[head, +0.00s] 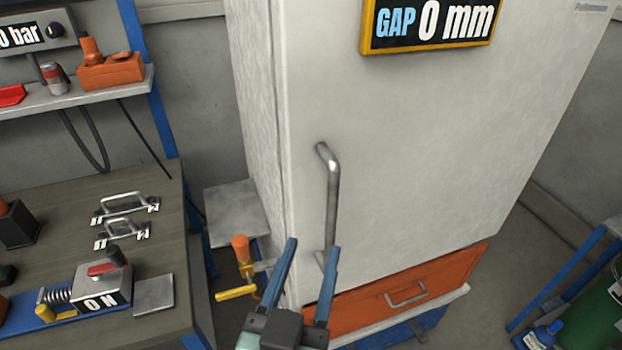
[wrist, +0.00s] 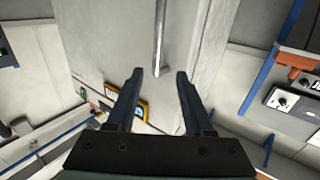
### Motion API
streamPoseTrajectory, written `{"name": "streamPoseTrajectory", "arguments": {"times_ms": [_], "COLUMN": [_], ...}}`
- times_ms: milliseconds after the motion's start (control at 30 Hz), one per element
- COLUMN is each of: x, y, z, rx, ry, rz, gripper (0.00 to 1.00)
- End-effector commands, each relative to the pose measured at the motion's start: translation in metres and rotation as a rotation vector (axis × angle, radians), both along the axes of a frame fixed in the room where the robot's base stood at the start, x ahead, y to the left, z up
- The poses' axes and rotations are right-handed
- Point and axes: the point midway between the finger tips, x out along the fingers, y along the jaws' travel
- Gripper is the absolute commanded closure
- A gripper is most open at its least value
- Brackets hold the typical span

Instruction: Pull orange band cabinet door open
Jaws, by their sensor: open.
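The pale cabinet door (head: 430,150) is shut flush, and the display (head: 428,25) on it reads GAP 0 mm. A vertical metal bar handle (head: 332,190) sits near its left edge; it also shows in the wrist view (wrist: 160,35). An orange panel (head: 365,308) with a small handle (head: 406,295) is below the door. My gripper (head: 312,245) is open and empty, with blue fingers by the handle's lower end. In the wrist view, the handle's end appears between the fingertips of my gripper (wrist: 159,72). I cannot tell the depth gap.
A workbench (head: 155,190) at left carries a switch box (head: 103,285) marked ON and two loose handles. An orange and yellow clamp (head: 241,262) is left of my gripper. A green cylinder (head: 595,315) and blue frame stand at lower right.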

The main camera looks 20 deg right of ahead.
Motion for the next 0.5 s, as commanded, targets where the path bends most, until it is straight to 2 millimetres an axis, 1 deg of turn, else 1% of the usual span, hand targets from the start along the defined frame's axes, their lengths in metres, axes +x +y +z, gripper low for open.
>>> {"name": "streamPoseTrajectory", "arguments": {"times_ms": [67,167,267,500], "x": [0.001,0.01,0.025,0.068], "y": [-0.003,-0.008,-0.018,-0.045], "z": [-0.002,0.0,0.002,0.002], "rx": [-0.002,-0.003,-0.002,-0.003], "ry": [0.006,0.004,0.004,0.003], "rz": [-0.007,-0.007,-0.008,-0.008], "gripper": [0.48,0.48,0.48,0.48]}}
